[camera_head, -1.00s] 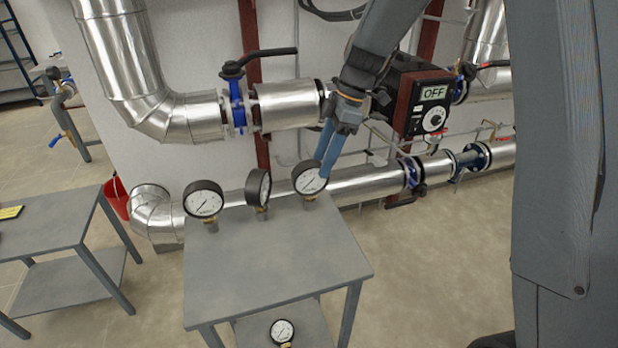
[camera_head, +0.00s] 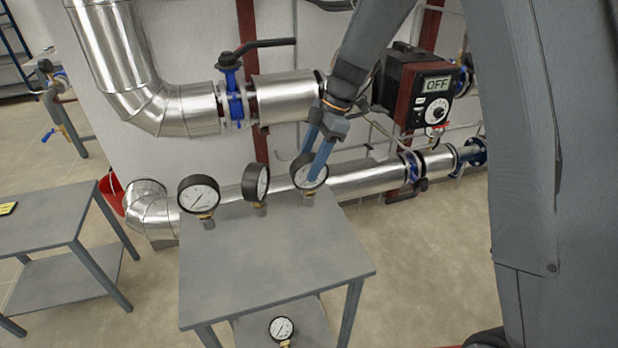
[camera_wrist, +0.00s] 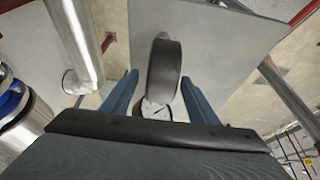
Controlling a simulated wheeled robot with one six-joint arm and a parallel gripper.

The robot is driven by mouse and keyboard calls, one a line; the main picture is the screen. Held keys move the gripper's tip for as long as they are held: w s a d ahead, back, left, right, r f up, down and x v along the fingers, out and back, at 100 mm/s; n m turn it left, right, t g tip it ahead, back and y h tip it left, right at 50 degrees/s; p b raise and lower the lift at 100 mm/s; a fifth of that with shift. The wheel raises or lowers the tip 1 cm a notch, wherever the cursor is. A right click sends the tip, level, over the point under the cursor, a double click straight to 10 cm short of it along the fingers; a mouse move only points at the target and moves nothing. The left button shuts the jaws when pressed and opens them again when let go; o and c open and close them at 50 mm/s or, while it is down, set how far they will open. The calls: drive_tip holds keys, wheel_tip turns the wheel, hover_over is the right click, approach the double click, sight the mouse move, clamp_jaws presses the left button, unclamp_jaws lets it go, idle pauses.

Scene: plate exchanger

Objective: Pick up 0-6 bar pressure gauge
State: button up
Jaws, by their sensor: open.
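Three round pressure gauges with white dials and black cases stand upright at the back of a grey table (camera_head: 270,260): a left one (camera_head: 199,194), a middle one (camera_head: 256,183) turned mostly edge-on, and a right one (camera_head: 309,172). Another gauge (camera_head: 281,329) is on the lower shelf. Their scales are too small to read, so I cannot tell which is 0-6 bar. My gripper (camera_head: 314,160) is open at the right gauge, its blue fingers partly covering the dial. In the wrist view, a dark gauge case (camera_wrist: 163,72) and a white dial (camera_wrist: 155,109) show between the fingers.
Silver pipes (camera_head: 370,180) run along the wall behind the table. A control box showing OFF (camera_head: 417,88) is to the right of my gripper. Another grey table (camera_head: 45,215) is at the left. The front of the gauge table is clear.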

sight(304, 174)
drive_tip(key=shift+p+x, duration=0.8)
drive_tip(key=shift+x, duration=1.35)
clamp_jaws()
